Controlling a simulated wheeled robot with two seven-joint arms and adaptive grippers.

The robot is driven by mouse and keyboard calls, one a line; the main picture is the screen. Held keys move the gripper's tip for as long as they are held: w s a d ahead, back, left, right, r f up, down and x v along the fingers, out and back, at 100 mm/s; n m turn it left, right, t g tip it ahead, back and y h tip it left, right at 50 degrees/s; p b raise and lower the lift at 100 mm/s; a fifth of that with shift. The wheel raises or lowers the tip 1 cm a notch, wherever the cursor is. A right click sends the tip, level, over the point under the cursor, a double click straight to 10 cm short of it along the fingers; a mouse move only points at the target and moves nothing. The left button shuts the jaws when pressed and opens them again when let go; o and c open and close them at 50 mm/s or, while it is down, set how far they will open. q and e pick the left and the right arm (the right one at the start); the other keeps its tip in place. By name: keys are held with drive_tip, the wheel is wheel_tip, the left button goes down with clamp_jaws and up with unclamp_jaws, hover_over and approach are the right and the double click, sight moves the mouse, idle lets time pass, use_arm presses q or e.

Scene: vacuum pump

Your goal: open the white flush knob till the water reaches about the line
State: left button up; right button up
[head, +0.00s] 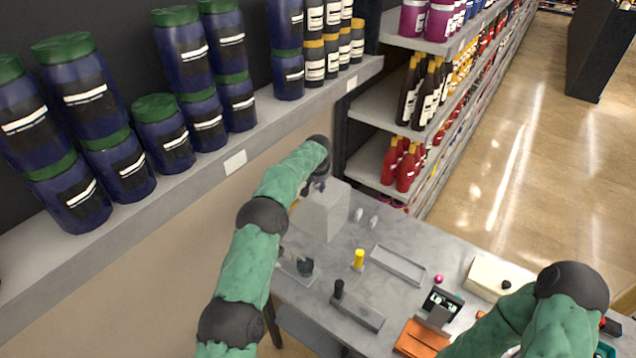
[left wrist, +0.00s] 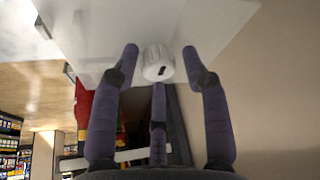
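A white box-shaped unit (head: 325,212) stands at the back left of the grey table. In the left wrist view, a round white knob (left wrist: 157,64) with a short black mark sits on a pale panel (left wrist: 220,22). My left gripper (left wrist: 160,60) is open, with two fingers flanking the knob and a third below it in the picture. Gaps show between the side fingers and the knob. In the head view, my left gripper (head: 316,184) is at the box's upper left, and the knob is hidden. No water or level line can be made out. My right gripper is out of view.
The grey table (head: 440,255) holds a yellow-topped item (head: 358,260), a shallow grey tray (head: 397,265), a black-knobbed block (head: 357,310), a small display (head: 442,302) and an orange item (head: 422,340). A shelf of blue jars (head: 165,135) runs along the left, close to my left arm.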

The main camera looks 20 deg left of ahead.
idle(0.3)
use_arm(q)
drive_tip(key=v, duration=1.2)
idle(0.3)
